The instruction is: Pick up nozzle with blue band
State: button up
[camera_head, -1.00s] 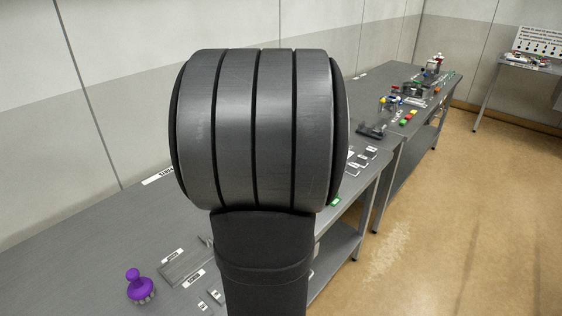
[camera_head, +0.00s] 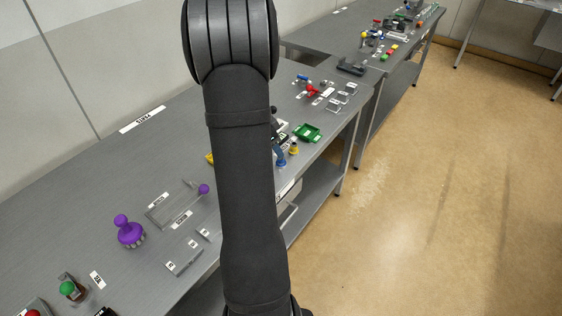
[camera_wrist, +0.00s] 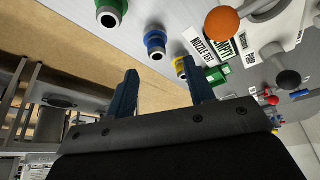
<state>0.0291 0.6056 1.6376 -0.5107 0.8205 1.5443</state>
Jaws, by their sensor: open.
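The nozzle with the blue band (camera_wrist: 155,42) shows in the wrist view, top centre, with its round open end towards the camera. My gripper (camera_wrist: 160,68) is open, its two dark blue fingers apart and nothing held between them. In the picture the blue-banded nozzle lies just beyond the fingertips, between their lines. A green-banded nozzle (camera_wrist: 110,12) is to its upper left and a yellow-banded nozzle (camera_wrist: 181,66) to its right, close to the right finger. In the head view my arm hides much of this area.
In the wrist view an orange ball knob (camera_wrist: 222,22) and a dark ball knob (camera_wrist: 288,80) stand to the right, near a "NOZZLE SET" label (camera_wrist: 207,50). In the head view a green tray (camera_head: 308,132) and a purple knob (camera_head: 129,232) stand on the grey bench.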

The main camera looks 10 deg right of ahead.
jog(key=shift+x, duration=3.15)
jog(key=shift+s, duration=0.1)
grip_shut()
